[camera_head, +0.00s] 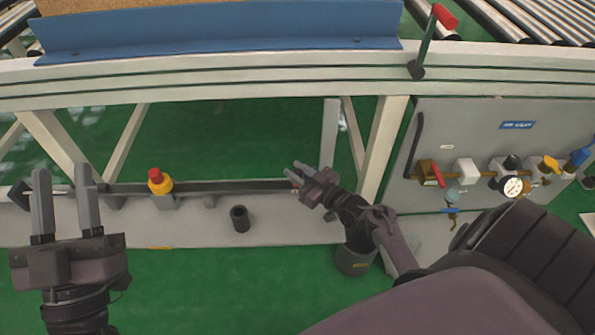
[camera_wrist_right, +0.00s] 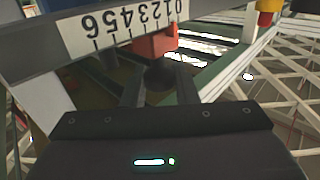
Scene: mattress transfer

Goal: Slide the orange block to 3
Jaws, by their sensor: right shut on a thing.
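The orange block (camera_wrist_right: 156,42) sits against the white number scale (camera_wrist_right: 112,28) on a grey rail in the right wrist view. The scale appears upside down, with 0 at the right and 6 at the left. The block lies beside its low-number end; its exact reading is unclear. My right gripper (camera_wrist_right: 157,62) is shut on the block. In the head view my right gripper (camera_head: 291,172) is at the right end of the dark rail (camera_head: 230,187), and mostly hides the block. My left gripper (camera_head: 63,170) is open and empty at the left.
A red-and-yellow emergency button (camera_head: 159,181) and a black cylinder (camera_head: 240,218) stand along the grey beam left of my right gripper. A valve panel with a gauge (camera_head: 513,187) is at the right. A conveyor frame (camera_head: 230,78) crosses behind.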

